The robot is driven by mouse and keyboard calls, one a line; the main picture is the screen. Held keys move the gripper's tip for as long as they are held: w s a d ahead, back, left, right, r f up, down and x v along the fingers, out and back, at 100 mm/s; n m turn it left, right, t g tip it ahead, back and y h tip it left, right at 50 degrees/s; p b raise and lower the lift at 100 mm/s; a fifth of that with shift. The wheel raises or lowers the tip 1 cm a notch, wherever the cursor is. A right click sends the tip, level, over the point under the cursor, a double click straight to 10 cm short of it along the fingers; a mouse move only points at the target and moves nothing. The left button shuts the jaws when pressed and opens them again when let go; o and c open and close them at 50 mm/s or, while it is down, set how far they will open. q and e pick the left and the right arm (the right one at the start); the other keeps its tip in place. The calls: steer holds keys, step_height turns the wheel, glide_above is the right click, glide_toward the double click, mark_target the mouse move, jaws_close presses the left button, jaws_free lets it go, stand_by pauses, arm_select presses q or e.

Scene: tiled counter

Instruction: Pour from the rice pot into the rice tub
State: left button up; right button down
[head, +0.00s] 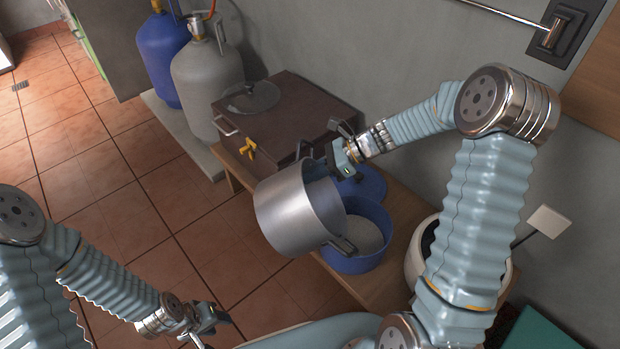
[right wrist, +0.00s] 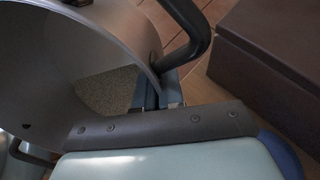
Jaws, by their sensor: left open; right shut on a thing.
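The rice pot (head: 290,212) is a large silver metal pot with dark handles, tilted above the table. My right gripper (head: 328,167) is shut on its upper rim beside a handle. In the right wrist view the pot (right wrist: 60,50) fills the left, the gripper (right wrist: 158,95) closes on its wall, and speckled grain shows inside. The rice tub (head: 386,229) is round and blue, on the table below and right of the pot, with pale rice in it. The pot's lower edge overlaps the tub's left side. My left gripper (head: 212,326) is open and empty at bottom left, away from both.
A blue lid (head: 367,183) lies behind the tub. A brown box stove (head: 285,115) with a glass lid (head: 250,97) stands behind left. A white round vessel (head: 414,262) is right of the tub. Gas cylinders (head: 205,85) stand against the wall. Tiled floor is open at left.

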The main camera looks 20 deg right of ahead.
steer(key=shift+d+f+y+b, duration=0.3)
steer(key=shift+f+y+b, duration=0.3)
steer(key=shift+b, duration=0.85)
steer(key=y+b, duration=0.1)
steer(key=d+y+b, duration=0.1)
steer(key=d+t+y+b, duration=0.1)
steer(key=shift+s+r, duration=0.3)
steer(key=shift+r, duration=0.05)
steer(key=shift+s+d+f+y+b, duration=0.1)
steer(key=shift+d+f+y+b, duration=0.25)
steer(key=shift+y+b, duration=0.25)
steer(key=shift+r, duration=0.15)
